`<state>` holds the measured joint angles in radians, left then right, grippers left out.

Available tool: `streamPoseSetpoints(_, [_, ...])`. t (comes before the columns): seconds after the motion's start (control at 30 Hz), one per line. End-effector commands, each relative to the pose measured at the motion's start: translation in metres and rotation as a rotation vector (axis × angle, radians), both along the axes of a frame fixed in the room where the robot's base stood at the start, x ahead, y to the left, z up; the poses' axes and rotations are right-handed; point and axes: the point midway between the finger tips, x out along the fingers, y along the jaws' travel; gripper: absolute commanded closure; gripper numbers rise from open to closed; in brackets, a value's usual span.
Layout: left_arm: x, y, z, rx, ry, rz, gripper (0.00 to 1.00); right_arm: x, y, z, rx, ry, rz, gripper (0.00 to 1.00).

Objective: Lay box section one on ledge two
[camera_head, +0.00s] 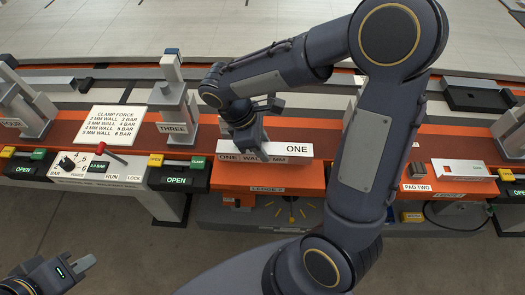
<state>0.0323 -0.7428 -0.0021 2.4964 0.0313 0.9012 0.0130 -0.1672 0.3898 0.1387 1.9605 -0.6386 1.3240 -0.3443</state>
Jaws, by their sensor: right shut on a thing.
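I cannot tell whether the bar touches the ledge. My left gripper (82,266) is at the bottom left, away from the bench and empty; its finger gap is unclear.
A clamp marked "THREE" (174,105) stands left of the bar. A clamp force sign (108,125) and a control panel with a red lever (113,158) are further left. Pad two (417,187) lies right. My right arm crosses in front of the bench and hides part of it.

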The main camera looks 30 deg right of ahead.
Motion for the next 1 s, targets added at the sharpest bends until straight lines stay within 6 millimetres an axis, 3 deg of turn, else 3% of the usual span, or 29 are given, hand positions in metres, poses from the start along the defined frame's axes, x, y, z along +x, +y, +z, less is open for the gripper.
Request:
streamPoseSetpoints(0.1, [0.0, 0.0, -0.004, 0.0, 0.0, 0.0, 1.0, 0.0, 0.0, -0.021, -0.001, 0.005, 0.001, 0.95])
streamPoseSetpoints(0.2, [0.0, 0.0, -0.004, 0.0, 0.0, 0.0, 1.0, 0.0, 0.0, -0.029, -0.001, 0.003, 0.0, 0.95])
streamPoseSetpoints(0.6, [0.0, 0.0, -0.007, 0.0, 0.0, 0.0, 1.0, 0.0, 0.0, -0.035, 0.0, 0.001, 0.0, 0.95])
streamPoseSetpoints(0.63, [0.0, 0.0, -0.006, 0.0, 0.0, 0.0, 1.0, 0.0, 0.0, -0.033, 0.0, 0.001, 0.0, 0.6])
streamPoseSetpoints(0.7, [0.0, 0.0, -0.006, 0.0, 0.0, 0.0, 1.0, 0.0, 0.0, -0.033, 0.0, 0.001, 0.0, 0.51])
streamPoseSetpoints(0.77, [0.0, 0.0, -0.006, 0.0, 0.0, 0.0, 1.0, 0.0, 0.0, -0.033, 0.0, 0.001, 0.0, 0.43])
streamPoseSetpoints(1.0, [0.0, 0.0, -0.006, 0.0, 0.0, 0.0, 1.0, 0.0, 0.0, -0.033, 0.0, 0.001, 0.0, 0.42])
